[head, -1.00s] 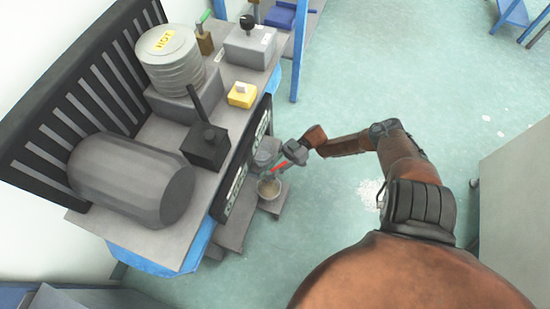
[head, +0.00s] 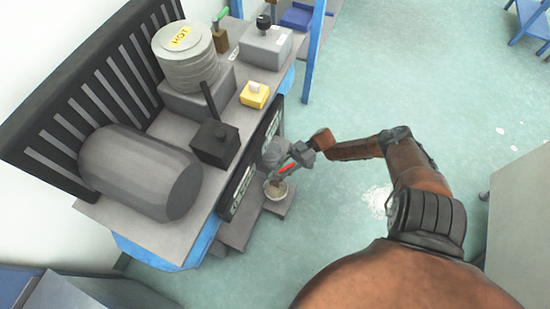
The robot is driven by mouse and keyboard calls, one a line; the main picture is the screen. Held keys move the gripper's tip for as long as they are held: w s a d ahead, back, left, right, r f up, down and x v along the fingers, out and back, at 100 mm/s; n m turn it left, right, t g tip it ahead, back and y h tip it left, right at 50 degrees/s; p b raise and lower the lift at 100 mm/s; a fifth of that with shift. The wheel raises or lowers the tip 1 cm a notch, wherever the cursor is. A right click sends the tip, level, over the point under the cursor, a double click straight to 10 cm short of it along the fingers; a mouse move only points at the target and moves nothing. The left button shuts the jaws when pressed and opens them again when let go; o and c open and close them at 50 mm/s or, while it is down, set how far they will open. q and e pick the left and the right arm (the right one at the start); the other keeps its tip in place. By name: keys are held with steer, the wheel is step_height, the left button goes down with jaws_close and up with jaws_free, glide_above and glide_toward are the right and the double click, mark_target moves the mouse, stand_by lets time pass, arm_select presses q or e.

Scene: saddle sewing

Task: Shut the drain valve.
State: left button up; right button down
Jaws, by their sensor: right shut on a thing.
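The drain valve shows as a small red lever (head: 287,169) low at the front of the bench, beside a grey cylindrical body (head: 272,154). My right gripper (head: 285,172) reaches in from the right and is shut on the red lever, partly covering it. A small pail (head: 276,191) with pale contents sits just below the lever on a grey step. The valve's body and outlet are mostly hidden, so I cannot tell the lever's exact setting. My left gripper is not in view.
The bench (head: 150,228) carries a large grey tank (head: 140,172), a black box with an upright lever (head: 215,142), a ribbed "HOT" vessel (head: 187,58) and a yellow block (head: 254,95). A grey cabinet (head: 520,225) stands at right.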

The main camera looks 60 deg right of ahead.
steer(key=shift+s+a+f, duration=0.1)
steer(key=shift+s+f, duration=0.2)
steer(key=c, duration=2.1)
jaws_free()
steer(key=shift+o, duration=0.7)
steer(key=shift+w+r, duration=0.15)
steer(key=v, duration=1.2)
